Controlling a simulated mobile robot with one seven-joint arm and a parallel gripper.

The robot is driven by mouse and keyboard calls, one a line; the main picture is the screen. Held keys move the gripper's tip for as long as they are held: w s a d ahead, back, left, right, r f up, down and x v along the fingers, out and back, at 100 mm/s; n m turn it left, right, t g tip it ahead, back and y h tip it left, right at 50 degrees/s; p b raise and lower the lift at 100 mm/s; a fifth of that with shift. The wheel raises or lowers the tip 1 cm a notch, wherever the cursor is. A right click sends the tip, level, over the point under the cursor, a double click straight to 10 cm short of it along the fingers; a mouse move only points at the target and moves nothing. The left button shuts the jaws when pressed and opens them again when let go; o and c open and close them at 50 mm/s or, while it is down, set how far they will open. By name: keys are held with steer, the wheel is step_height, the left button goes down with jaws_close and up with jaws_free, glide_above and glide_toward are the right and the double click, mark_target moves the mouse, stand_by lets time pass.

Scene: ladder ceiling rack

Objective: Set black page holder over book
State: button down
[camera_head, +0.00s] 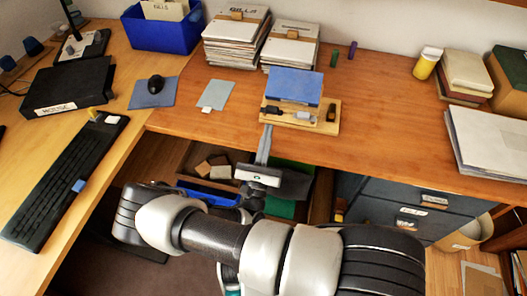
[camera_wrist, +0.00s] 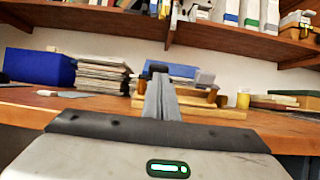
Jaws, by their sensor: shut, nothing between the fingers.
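A blue book (camera_head: 294,85) lies on the back part of a wooden stand (camera_head: 288,120) on the desk. It also shows behind my fingers in the wrist view (camera_wrist: 182,71). Small dark pieces rest on the stand's front: one at the left (camera_head: 271,109), one in the middle (camera_head: 303,114) and one at the right (camera_head: 331,114). I cannot tell for sure which is the black page holder. My gripper (camera_head: 268,128) is shut and empty, its fingertips at the stand's front left, close to the left dark piece. In the wrist view the closed fingers (camera_wrist: 158,75) partly hide the stand and book.
Paper stacks (camera_head: 235,42) and a blue bin (camera_head: 165,28) stand at the back left. A yellow jar (camera_head: 428,64) and books (camera_head: 466,72) are at the right. A light blue card (camera_head: 215,94) lies left of the stand. The desk's front edge is under my fingers.

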mark_target(277, 114)
steer(key=shift+x, duration=1.6)
steer(key=shift+w+d+r+p, duration=0.25)
steer(key=shift+d+r+p, duration=0.3)
steer(key=shift+p, duration=0.25)
steer(key=shift+w+d, duration=0.15)
steer(key=shift+d, duration=0.2)
steer(key=shift+f, duration=0.35)
